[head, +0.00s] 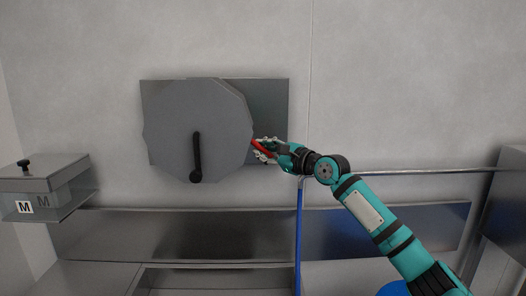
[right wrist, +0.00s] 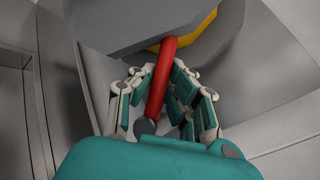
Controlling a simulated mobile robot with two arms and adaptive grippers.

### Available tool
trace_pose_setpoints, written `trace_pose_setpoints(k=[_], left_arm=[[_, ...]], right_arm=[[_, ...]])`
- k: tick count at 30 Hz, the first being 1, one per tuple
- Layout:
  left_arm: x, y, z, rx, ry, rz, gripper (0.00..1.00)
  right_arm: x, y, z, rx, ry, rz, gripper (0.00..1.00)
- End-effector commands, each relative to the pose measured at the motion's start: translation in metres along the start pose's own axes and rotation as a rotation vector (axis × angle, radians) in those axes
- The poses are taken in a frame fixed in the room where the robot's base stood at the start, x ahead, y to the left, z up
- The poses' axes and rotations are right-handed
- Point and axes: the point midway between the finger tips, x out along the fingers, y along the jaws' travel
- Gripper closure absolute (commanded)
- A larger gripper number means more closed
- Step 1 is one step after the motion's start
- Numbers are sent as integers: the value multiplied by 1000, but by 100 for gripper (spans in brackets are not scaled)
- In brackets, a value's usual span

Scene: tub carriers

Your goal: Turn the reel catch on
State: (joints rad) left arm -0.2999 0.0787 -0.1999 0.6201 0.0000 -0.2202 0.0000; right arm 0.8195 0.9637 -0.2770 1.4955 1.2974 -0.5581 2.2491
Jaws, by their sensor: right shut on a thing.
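The reel (head: 180,120) is a grey many-sided disc on a metal wall plate (head: 270,105), with a black crank handle (head: 197,155) hanging downward. The red reel catch (head: 257,145) is a short lever at the reel's right edge. It also shows in the right wrist view (right wrist: 163,75), running from beside a yellow part (right wrist: 190,33) down between my fingers. My right gripper (head: 266,151) is shut on the red catch, with fingers on both sides of it in the right wrist view (right wrist: 160,100). My left gripper is not in view.
A lidded grey box (head: 45,190) marked M stands at the left. A metal ledge (head: 170,235) runs below the reel. A blue pole (head: 299,235) and a metal rail (head: 430,171) are near my right arm. The wall right of the plate is bare.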

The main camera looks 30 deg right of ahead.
Motion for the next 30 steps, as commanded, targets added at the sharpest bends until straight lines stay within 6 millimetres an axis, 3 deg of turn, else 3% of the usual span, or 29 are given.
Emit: trace_pose_setpoints(k=[30], left_arm=[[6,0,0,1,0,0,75]], right_arm=[[-3,-4,1,79,-65,-53,100]])
